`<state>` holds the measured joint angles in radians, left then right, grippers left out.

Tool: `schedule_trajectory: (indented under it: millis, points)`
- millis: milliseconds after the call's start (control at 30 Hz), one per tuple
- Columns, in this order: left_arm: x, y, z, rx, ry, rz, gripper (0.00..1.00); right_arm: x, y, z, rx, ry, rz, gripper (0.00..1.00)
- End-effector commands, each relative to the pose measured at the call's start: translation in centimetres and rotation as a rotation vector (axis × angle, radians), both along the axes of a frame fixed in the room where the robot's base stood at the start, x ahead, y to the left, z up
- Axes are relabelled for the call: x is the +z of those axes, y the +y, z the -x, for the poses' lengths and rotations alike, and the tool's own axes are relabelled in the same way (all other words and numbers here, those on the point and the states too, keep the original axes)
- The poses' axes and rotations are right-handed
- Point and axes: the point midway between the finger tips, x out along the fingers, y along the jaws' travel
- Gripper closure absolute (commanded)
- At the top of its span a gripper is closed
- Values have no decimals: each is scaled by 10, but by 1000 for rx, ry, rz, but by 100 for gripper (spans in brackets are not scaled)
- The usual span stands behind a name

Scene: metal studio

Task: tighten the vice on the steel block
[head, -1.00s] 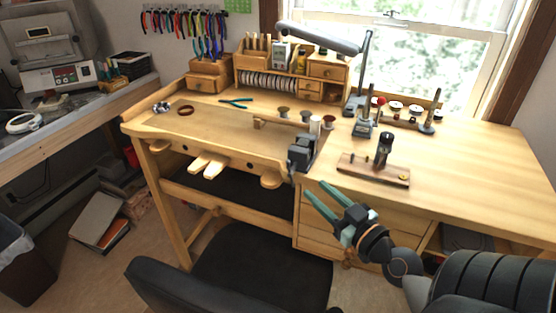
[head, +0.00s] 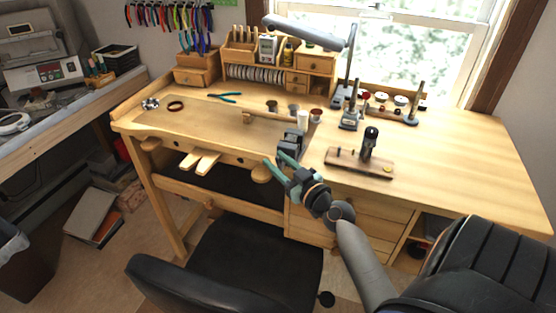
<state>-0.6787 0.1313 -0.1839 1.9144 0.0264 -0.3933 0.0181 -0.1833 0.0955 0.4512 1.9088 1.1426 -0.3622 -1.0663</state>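The dark grey vice (head: 291,143) is mounted at the front edge of the wooden workbench (head: 440,165), right of the bench's front cut-out. My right gripper (head: 276,161), with teal fingers, is at the front of the vice, just below its body. Its two fingers stand apart, with no object clearly visible between them. The fingers overlap the lower front of the vice, so the handle is hidden and I cannot tell whether they touch it. I cannot make out the steel block separately from the dark jaws. My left gripper is not in view.
A wooden stand with a dark post (head: 368,145) stands right of the vice. A black chair (head: 245,250) stands in front of the bench. The right side of the benchtop is clear.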

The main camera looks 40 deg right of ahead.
Motion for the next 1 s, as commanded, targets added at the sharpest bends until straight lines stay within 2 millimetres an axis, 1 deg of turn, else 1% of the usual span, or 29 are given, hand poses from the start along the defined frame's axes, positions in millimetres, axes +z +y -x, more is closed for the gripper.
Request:
schedule_trajectory:
  millis: [233, 267, 600, 1000]
  points:
    - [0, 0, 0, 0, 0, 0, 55, 0, 0, -1, 0, 1, 0, 60]
    - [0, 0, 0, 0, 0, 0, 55, 0, 0, -1, 0, 1, 0, 62]
    - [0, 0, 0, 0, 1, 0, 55, 0, 0, 0, 0, 1, 0, 100]
    - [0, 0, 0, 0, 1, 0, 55, -1, 0, 0, 0, 1, 0, 100]
